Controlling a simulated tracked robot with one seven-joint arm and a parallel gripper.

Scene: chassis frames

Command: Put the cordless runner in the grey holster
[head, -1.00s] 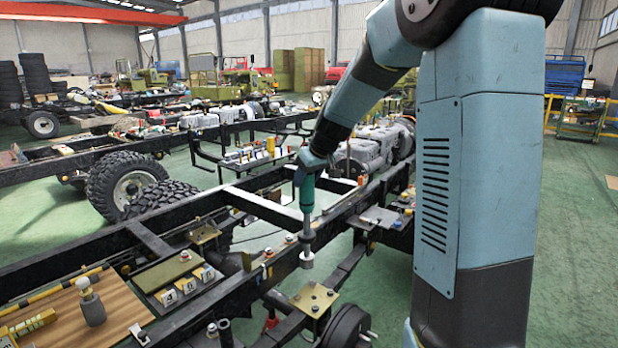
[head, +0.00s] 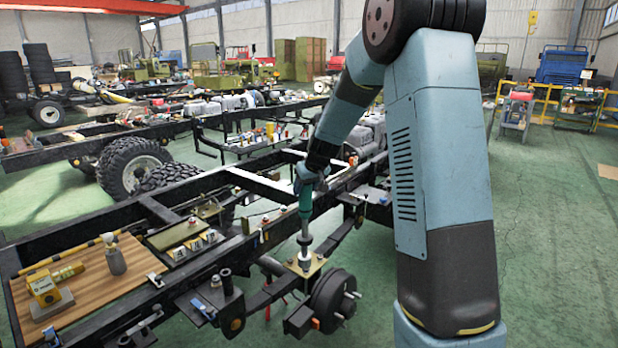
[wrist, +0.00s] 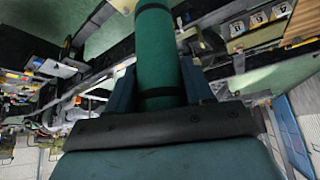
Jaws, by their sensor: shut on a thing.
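The wrist view also shows the green body (wrist: 157,55) between the two fingers. The socket end is over a brass plate (head: 291,269) with bolts; I cannot tell whether it touches. I cannot surely pick out the grey holster. A grey round piece with a pale top (head: 116,262) stands on the wooden board at left.
Black chassis rails (head: 185,285) run under and around the tool. The wooden board (head: 90,290) also carries a yellow box (head: 41,286). A black hub (head: 333,296) sits right of the brass plate. Green floor (head: 555,240) is clear at right.

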